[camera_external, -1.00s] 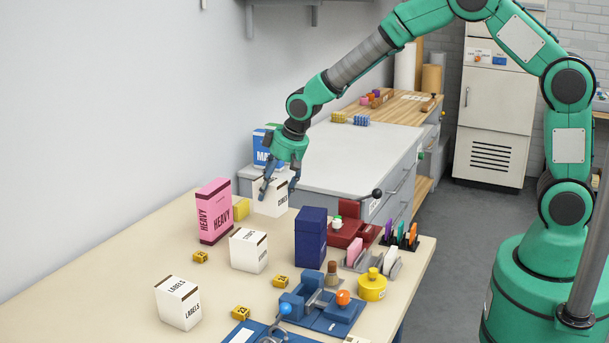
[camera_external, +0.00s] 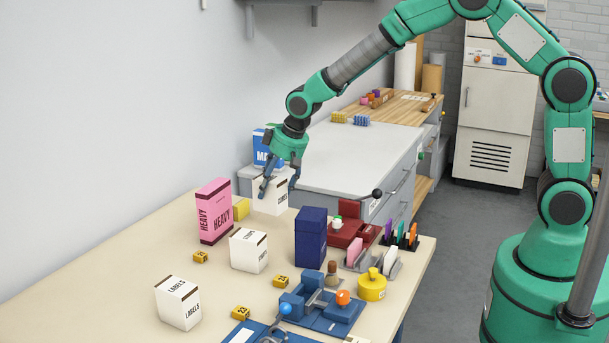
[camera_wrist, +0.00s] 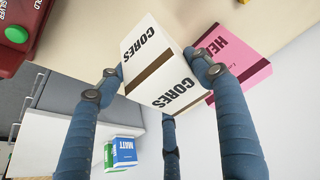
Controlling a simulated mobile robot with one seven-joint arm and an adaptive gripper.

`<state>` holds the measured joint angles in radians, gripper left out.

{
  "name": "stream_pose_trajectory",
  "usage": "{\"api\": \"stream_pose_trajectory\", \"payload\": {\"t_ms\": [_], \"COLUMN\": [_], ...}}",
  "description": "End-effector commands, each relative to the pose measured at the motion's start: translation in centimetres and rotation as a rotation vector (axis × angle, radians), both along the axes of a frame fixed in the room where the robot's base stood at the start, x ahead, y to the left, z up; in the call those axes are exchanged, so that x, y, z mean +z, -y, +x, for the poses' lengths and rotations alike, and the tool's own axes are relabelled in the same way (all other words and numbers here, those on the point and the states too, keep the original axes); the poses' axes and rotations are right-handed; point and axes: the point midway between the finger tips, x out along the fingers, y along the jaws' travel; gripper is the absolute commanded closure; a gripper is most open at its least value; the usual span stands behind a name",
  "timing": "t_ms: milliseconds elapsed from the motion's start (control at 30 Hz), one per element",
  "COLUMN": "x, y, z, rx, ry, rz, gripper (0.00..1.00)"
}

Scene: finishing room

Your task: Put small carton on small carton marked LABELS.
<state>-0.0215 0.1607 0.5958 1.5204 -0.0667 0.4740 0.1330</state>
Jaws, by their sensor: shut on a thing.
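My gripper (camera_external: 277,183) is shut on a small white carton (camera_external: 270,198) at the back of the table. In the wrist view this carton (camera_wrist: 150,52) reads CORES, has a brown band, and sits between my fingers (camera_wrist: 160,72). Whether it touches the tabletop is hard to tell. The small carton marked LABELS (camera_external: 179,304) stands upright at the front left of the table, well apart from my gripper. Another small white carton (camera_external: 249,251) stands between them; its lettering is too small to read surely.
A tall dark blue box (camera_external: 310,236) stands to the right. Small yellow tagged blocks (camera_external: 240,312) and a blue fixture (camera_external: 320,308) lie near the front.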

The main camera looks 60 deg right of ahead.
Motion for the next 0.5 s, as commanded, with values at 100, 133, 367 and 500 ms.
{"api": "stream_pose_trajectory", "payload": {"t_ms": [100, 133, 367, 500], "x": [0.2, 0.3, 1.1, 1.6], "y": [-0.8, -1.1, -5.5, -9.4], "z": [0.0, -0.1, -0.6, -1.5], "rx": [0.009, 0.013, 0.063, 0.108], "ry": [0.001, 0.001, 0.001, 0.000], "rz": [0.000, 0.000, 0.000, 0.001], "gripper": [0.68, 0.68, 0.68, 0.68]}}
